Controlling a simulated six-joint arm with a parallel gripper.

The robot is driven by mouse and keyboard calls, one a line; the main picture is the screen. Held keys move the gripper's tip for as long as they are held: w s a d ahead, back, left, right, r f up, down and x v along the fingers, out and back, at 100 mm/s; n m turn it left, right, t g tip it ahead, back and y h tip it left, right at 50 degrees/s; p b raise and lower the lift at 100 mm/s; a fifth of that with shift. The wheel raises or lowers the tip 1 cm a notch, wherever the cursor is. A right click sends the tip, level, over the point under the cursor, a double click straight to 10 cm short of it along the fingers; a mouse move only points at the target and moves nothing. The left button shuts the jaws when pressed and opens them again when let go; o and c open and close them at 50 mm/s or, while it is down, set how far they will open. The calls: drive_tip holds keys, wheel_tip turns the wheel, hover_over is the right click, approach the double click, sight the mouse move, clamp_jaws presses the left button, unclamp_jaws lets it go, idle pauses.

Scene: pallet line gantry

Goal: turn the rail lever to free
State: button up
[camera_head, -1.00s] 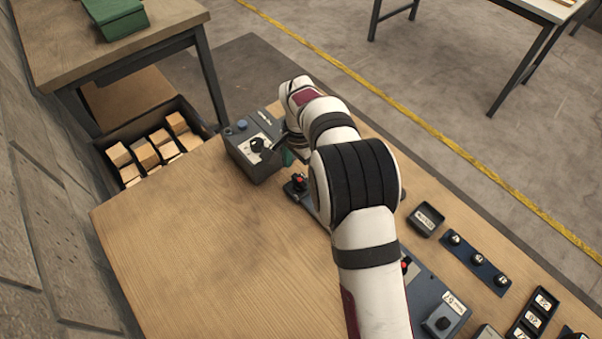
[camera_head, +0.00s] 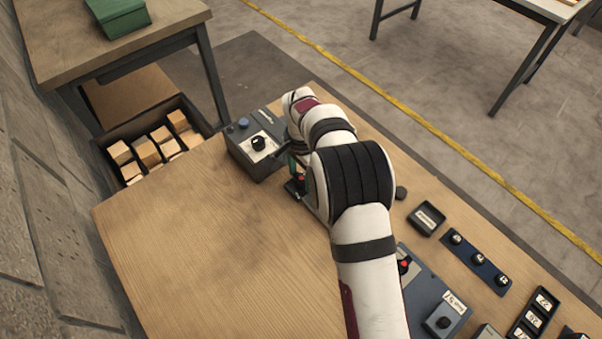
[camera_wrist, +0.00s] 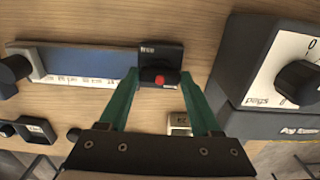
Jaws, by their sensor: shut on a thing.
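The rail lever (camera_wrist: 160,78) appears to be the black handle with a red cap on a small dark base, between my fingertips in the wrist view. Its red cap (camera_head: 300,178) also shows in the head view, close under my wrist. In the head view my wrist hides most of the gripper and part of the lever's base.
A grey box with a black dial (camera_head: 258,143) stands just left of my gripper in the head view, and close on the right in the wrist view (camera_wrist: 300,80). A small tray (camera_head: 427,219) and a panel with several black knobs (camera_head: 475,262) lie right of my arm. The front-left tabletop is clear.

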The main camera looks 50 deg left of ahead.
drive_tip(key=n, duration=0.4)
drive_tip(key=shift+n, duration=0.4)
drive_tip(key=n, duration=0.4)
drive_tip(key=shift+n, duration=0.3)
drive_tip(key=n, duration=0.4)
drive_tip(key=shift+n, duration=2.2)
drive_tip(key=o, duration=1.4)
drive_tip(key=shift+r, duration=0.1)
